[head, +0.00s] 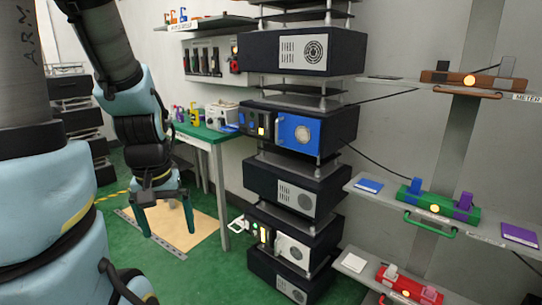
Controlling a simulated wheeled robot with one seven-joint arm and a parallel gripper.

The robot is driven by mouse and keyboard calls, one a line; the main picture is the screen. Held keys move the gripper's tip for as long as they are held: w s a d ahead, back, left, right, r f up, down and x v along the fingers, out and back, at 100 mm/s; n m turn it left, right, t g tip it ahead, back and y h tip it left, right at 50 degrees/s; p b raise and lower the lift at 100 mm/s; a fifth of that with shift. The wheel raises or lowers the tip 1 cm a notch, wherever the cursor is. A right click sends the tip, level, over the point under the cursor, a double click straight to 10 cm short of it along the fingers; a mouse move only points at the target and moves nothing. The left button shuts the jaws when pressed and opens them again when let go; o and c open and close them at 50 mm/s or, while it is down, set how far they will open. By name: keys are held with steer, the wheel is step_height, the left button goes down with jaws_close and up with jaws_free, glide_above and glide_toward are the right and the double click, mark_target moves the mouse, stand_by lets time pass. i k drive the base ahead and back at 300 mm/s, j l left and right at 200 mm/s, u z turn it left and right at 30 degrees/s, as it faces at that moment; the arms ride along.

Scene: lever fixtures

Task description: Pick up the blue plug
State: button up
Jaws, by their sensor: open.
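A small blue upright piece (415,186), which looks like the blue plug, stands in the left end of a green fixture (437,207) on the middle right shelf. A purple piece (464,202) stands at the fixture's other end, with a lit yellow light between them. My gripper (168,226) hangs fingers down at the left, empty and open, over the floor in front of the green table. It is far from the blue piece, with the equipment rack between them in the picture. No part of the blue piece's front is covered.
A rack of black units (300,185) stands in the middle. A green-topped table (205,133) with small devices is behind my arm. Right shelves also hold a brown fixture (470,80), a red fixture (408,287) and flat blue (369,186) and purple (520,234) pads. Green floor is open at lower centre.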

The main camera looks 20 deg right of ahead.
mark_target(417, 183)
steer(key=k+l+u, duration=0.1)
steer(key=l+u, duration=0.35)
steer(key=k+l+u, duration=0.15)
steer(key=l+u, duration=0.15)
steer(key=u, duration=0.15)
steer(key=k+l+u, duration=0.1)
steer(key=k+l, duration=0.3)
steer(key=l, duration=0.25)
steer(key=k+l+u, duration=0.1)
steer(key=k+l, duration=0.3)
steer(key=l, duration=0.2)
steer(key=k+l+u, duration=0.1)
steer(key=k+l, duration=0.3)
steer(key=l, duration=0.15)
